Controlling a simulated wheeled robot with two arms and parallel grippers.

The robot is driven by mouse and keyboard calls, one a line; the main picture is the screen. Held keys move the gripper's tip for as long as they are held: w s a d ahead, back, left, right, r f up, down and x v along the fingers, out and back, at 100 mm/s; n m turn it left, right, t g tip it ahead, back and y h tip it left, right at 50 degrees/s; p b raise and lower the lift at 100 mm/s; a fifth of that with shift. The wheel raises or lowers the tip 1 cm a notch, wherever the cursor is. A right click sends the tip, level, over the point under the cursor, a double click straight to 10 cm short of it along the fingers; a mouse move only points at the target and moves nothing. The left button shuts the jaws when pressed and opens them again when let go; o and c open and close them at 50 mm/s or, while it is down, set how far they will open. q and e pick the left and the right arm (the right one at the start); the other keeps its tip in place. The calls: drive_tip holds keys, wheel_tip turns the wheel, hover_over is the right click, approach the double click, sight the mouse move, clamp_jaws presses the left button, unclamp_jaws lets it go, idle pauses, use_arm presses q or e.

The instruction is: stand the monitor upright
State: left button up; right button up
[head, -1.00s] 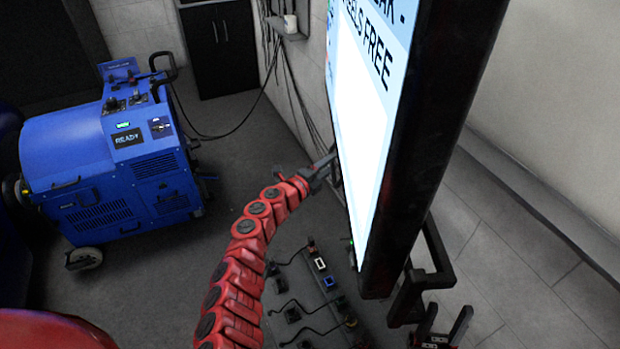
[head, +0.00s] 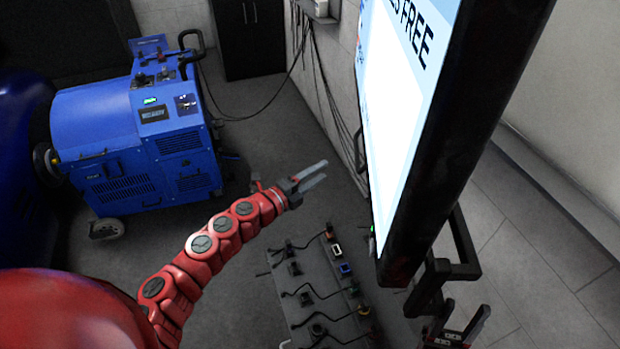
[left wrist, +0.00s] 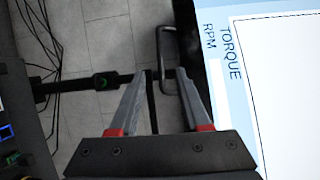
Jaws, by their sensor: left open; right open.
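The monitor (head: 455,120) is a large black-framed panel with a bright white and pale blue screen, seen steeply from the side in the head view. Its top is out of frame, and I cannot tell exactly how far it leans. Its screen (left wrist: 285,90) fills the right of the left wrist view, with the words TORQUE and RPM. My left gripper (head: 319,175) is open and empty, apart from the monitor and left of it. Its spread fingers (left wrist: 165,75) show in the left wrist view. My right gripper (head: 456,322) is open below and right of the monitor's lower corner, near a black bracket (head: 465,255).
A blue wheeled dynamometer (head: 140,140) stands at the left. A grey board (head: 305,312) with several cables and connectors lies below my left gripper. A black bar with a green-lit switch (left wrist: 105,80) and a metal loop (left wrist: 166,45) show in the left wrist view.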

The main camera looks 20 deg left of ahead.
use_arm(q)
drive_tip(key=shift+v, duration=1.3)
